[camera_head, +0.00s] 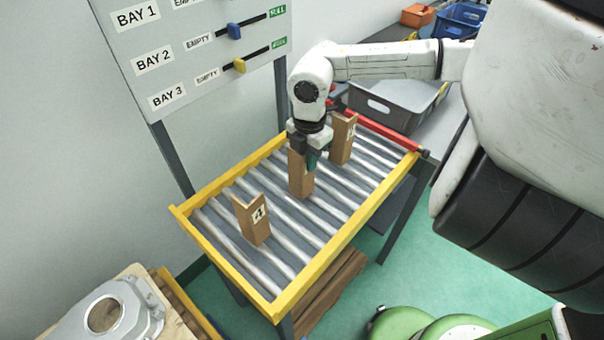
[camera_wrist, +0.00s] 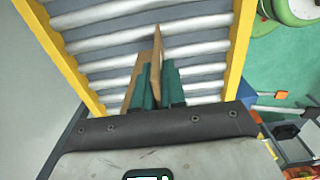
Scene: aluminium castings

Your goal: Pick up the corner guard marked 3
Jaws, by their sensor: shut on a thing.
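Three brown corner guards stand upright at the roller table. The near-left guard (camera_head: 252,221) bears a 4. The far-right guard (camera_head: 342,139) has a label too small to read surely. The middle guard (camera_head: 300,181) is under my gripper (camera_head: 311,159), and no number on it shows. In the wrist view, the green fingers of my gripper (camera_wrist: 158,86) are closed on the wall of this guard (camera_wrist: 157,48). The gripper hides its top in the head view. I cannot tell whether its lower end touches the rollers.
The roller table has a yellow frame (camera_head: 335,245) and a red bar (camera_head: 383,131) at its far end. A bay board (camera_head: 200,50) stands behind it on the left. A grey bin (camera_head: 385,108) is beyond. Rollers between the guards are bare.

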